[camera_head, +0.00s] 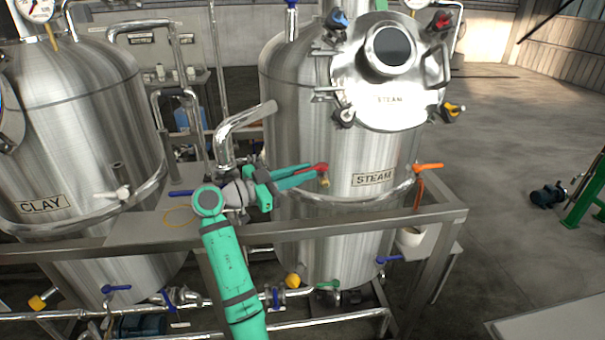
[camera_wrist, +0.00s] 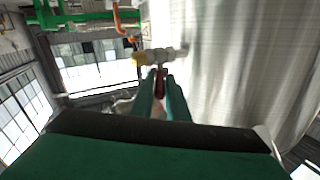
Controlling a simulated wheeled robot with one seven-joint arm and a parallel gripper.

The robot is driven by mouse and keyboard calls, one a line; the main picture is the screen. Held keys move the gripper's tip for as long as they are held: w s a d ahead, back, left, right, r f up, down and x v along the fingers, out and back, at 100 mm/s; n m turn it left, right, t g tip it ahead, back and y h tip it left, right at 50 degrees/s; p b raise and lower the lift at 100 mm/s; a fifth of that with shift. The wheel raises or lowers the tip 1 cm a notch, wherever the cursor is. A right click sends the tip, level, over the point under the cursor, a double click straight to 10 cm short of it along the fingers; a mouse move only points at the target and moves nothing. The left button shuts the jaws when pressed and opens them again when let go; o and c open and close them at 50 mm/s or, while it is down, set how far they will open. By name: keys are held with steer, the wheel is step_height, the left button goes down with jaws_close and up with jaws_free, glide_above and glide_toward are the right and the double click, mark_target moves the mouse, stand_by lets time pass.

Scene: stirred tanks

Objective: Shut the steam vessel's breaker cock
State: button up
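The steam vessel (camera_head: 290,130) is the steel tank with the STEAM plate (camera_head: 373,178). A small cock with a red lever (camera_head: 321,167) and a yellow end (camera_head: 324,183) sits on its wall, left of the plate; I take it as the breaker cock. In the wrist view the cock's pale body (camera_wrist: 162,54) stands out from the steel wall, yellow end at left. Its red lever (camera_wrist: 160,77) points toward me, between the green fingertips. My gripper (camera_head: 312,171) is at this lever, also in the wrist view (camera_wrist: 161,82). Whether the fingers press on it cannot be told.
An orange-handled valve (camera_head: 428,167) is on the vessel's right side. A steel frame rail (camera_head: 350,222) runs in front of the tanks. A bent pipe (camera_head: 240,125) rises left of the vessel. The clay tank (camera_head: 80,130) stands at left. Open floor (camera_head: 510,130) lies at right.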

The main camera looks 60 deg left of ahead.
mark_target(301, 171)
steer(key=o, duration=0.3)
steer(key=shift+s, duration=0.1)
steer(key=shift+r, duration=0.15)
step_height(301, 171, up, 3)
steer(key=shift+s+d+r, duration=0.1)
steer(key=shift+r, duration=0.05)
steer(key=s+d+r, duration=0.2)
steer(key=d+r, duration=0.1)
steer(key=s+d+r, duration=0.3)
steer(key=d, duration=0.1)
steer(key=s+d+r, duration=0.2)
steer(key=d+r, duration=0.1)
steer(key=d, duration=0.1)
steer(key=shift+s+d+r, duration=0.15)
steer(key=shift+s+d, duration=0.05)
steer(key=shift+s, duration=0.05)
